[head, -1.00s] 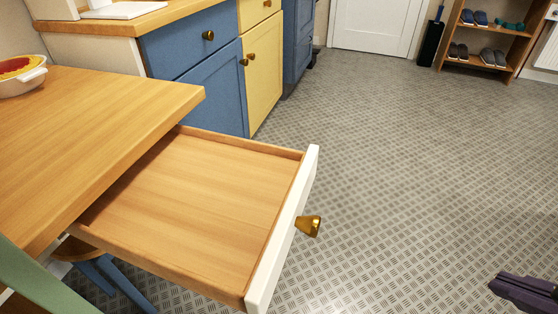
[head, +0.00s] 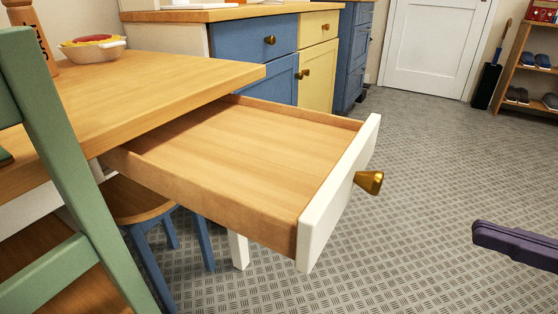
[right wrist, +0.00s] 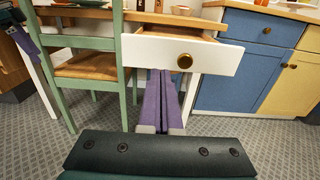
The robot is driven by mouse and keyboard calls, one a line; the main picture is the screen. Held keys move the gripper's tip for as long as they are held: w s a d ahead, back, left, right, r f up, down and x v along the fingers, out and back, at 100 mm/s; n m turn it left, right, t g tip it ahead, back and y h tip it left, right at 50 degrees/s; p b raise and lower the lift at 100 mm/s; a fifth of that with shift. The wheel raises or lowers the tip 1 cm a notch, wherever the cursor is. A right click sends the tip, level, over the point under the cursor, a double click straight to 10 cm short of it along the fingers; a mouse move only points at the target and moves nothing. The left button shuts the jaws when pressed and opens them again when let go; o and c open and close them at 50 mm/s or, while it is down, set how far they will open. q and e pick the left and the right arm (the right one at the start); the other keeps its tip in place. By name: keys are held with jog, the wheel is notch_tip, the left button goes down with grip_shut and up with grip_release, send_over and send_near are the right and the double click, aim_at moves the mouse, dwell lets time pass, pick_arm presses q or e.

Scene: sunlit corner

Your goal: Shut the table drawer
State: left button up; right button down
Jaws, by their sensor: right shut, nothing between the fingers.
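The table drawer (head: 250,145) is pulled well out of the wooden table (head: 165,90) and looks empty. It has a white front (head: 340,200) and a brass knob (head: 369,182). In the right wrist view the white front (right wrist: 145,50) and knob (right wrist: 184,61) face the camera. My right gripper (head: 478,236) is at the right edge of the head view, apart from the drawer, over the floor on its front side. In the right wrist view its purple fingers (right wrist: 162,85) are together and empty, pointing towards the drawer front.
A green chair (head: 75,190) stands close at the left of the drawer. A blue stool (head: 150,210) is under the table. Blue and yellow cabinets (head: 250,50) stand behind. A bowl (head: 92,47) is on the table.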

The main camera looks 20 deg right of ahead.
aim_at(344, 188)
jog(key=x, duration=1.2)
jog(key=shift+w+r+b, duration=0.1)
jog(key=shift+w+b, duration=0.05)
jog(key=shift+b, duration=0.15)
pick_arm(q)
jog(key=shift+w+d+f, duration=0.1)
jog(key=shift+w+f, duration=0.05)
jog(key=shift+f, duration=0.15)
pick_arm(e)
jog(key=shift+w+a, duration=0.45)
jog(key=shift+w, duration=0.05)
